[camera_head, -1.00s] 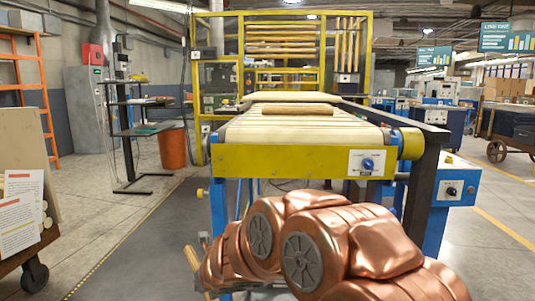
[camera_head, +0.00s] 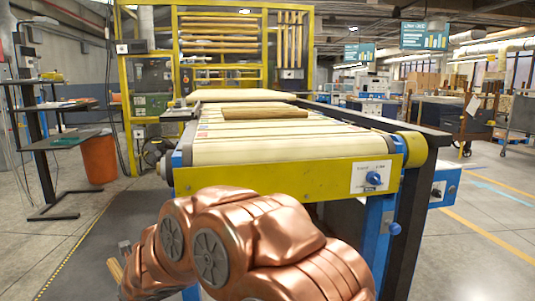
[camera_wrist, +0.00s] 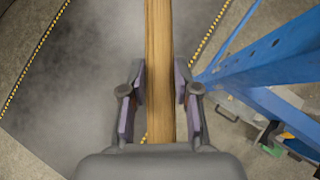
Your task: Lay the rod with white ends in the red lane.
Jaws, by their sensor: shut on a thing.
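My gripper (camera_wrist: 160,98) is shut on a wooden rod (camera_wrist: 158,40), which runs lengthwise between the fingers in the wrist view. The ends of this rod are out of that view, so their colour cannot be told. In the head view a short piece of the rod (camera_head: 116,270) shows at the lower left, beside my copper-coloured arm. The conveyor bed (camera_head: 290,150) with several pale lanes lies ahead, beyond my arm. Small coloured marks show at its left edge, but I cannot tell which lane is red. Another wooden piece (camera_head: 265,113) lies across the lanes.
A yellow front beam (camera_head: 290,177) and blue legs edge the conveyor. A yellow rack (camera_head: 245,15) with several rods stands behind it. An orange bin (camera_head: 100,160) and a dark stand (camera_head: 45,150) are at left. Blue framework (camera_wrist: 270,60) is close right of the rod in the wrist view.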

